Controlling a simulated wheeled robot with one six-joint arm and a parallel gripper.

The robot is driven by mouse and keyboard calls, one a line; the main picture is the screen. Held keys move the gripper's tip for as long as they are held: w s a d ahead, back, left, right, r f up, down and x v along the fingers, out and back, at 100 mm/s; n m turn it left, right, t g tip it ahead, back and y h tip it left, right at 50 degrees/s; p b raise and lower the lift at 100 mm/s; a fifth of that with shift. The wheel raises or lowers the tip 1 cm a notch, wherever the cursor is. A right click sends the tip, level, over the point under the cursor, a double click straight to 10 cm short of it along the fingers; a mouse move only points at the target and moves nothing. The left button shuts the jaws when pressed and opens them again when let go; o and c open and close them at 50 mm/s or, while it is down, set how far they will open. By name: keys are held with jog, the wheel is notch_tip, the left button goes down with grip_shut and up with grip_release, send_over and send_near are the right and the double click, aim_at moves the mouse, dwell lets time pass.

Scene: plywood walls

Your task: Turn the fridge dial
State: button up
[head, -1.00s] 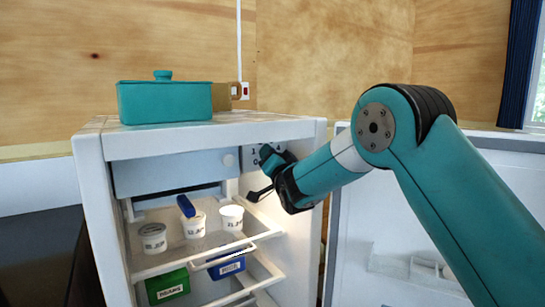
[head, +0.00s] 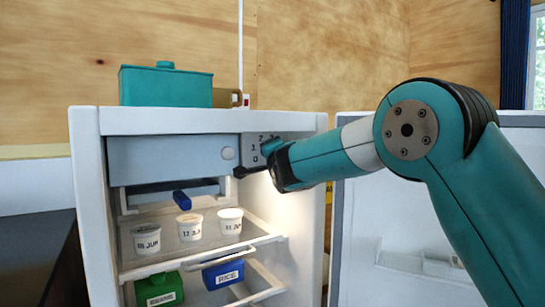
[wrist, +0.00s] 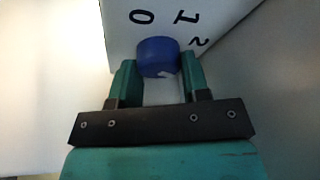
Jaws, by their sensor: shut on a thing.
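The fridge dial (wrist: 158,57) is a blue knob on a white panel with dark numbers 0, 1 and 2 in the wrist view. My gripper (wrist: 158,75) has its two teal fingers on either side of the knob, shut on it. In the head view my gripper (head: 262,160) reaches into the upper right of the open fridge (head: 90,190), at the numbered dial panel (head: 254,148). The knob itself is hidden behind my gripper there.
A pale freezer flap (head: 165,160) with a round knob is just left of my gripper. Below, several white cups (head: 190,227) stand on a shelf, with a green box (head: 158,288) and a blue box (head: 222,273) lower. The open door (head: 400,230) is right.

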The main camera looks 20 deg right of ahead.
jog(key=o, duration=0.9)
jog(key=shift+s+a+f+b, duration=0.1)
jog(key=shift+s+f+b, duration=0.5)
jog(key=shift+s, duration=2.25)
jog(key=shift+s+a+f+b, duration=0.15)
jog(key=shift+s+f+b, duration=0.5)
jog(key=shift+s, duration=2.2)
jog(key=shift+s+a+f+b, duration=0.2)
jog(key=shift+s+b, duration=0.7)
jog(key=shift+s, duration=1.95)
jog(key=shift+d, duration=0.1)
jog(key=shift+f, duration=0.15)
